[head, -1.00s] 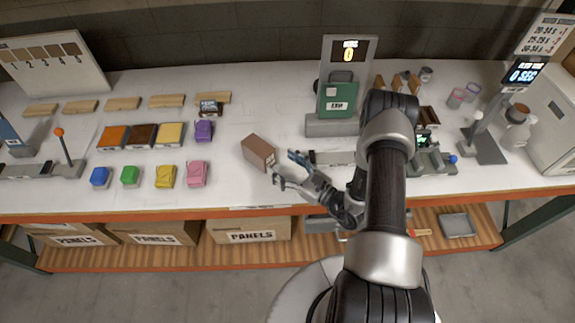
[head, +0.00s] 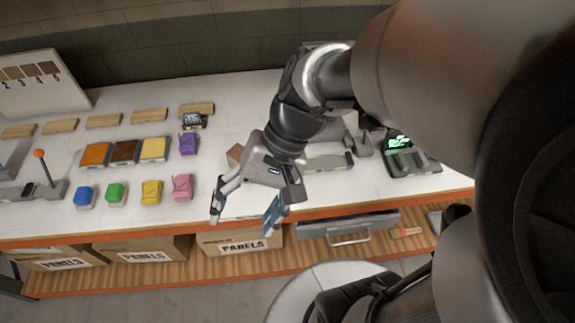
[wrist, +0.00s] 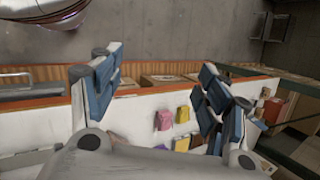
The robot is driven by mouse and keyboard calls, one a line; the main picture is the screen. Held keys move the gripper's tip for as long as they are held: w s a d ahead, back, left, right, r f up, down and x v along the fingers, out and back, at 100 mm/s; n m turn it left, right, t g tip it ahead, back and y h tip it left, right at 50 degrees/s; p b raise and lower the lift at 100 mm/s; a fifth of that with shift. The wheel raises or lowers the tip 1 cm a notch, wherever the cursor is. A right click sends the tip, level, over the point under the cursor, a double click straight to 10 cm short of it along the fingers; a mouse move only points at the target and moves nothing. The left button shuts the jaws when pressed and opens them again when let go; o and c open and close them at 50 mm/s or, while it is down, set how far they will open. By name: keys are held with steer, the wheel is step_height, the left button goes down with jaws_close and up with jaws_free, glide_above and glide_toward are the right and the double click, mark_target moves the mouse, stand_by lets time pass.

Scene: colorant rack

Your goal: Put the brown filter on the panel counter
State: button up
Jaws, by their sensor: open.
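A brown square tile (head: 125,151), the likeliest brown filter, lies in a row between an orange tile (head: 96,154) and a yellow tile (head: 154,148) on the workbench in the head view. My gripper (head: 244,215) is open and empty, pointing down above the bench's front edge, to the right of the pink block (head: 183,186). Its spread blue-padded fingers show in the wrist view (wrist: 162,82). A brown box (head: 235,154) is mostly hidden behind my gripper. The display stand seen earlier at the back, possibly the panel counter, is hidden behind my arm.
Blue (head: 84,196), green (head: 116,194) and yellow (head: 151,191) blocks sit near the front edge. A purple block (head: 189,143) is farther back. A lever box (head: 45,188) is at left. A drawer (head: 345,228) is below the bench.

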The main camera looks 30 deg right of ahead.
steer(key=s+d+r+n+t+h, duration=0.3)
steer(key=d+r+n+t+h, duration=0.1)
steer(key=d, duration=0.4)
steer(key=shift+d+r+n+t+h, duration=0.25)
steer(key=shift+r+t+h, duration=0.4)
steer(key=shift+t+h, duration=0.35)
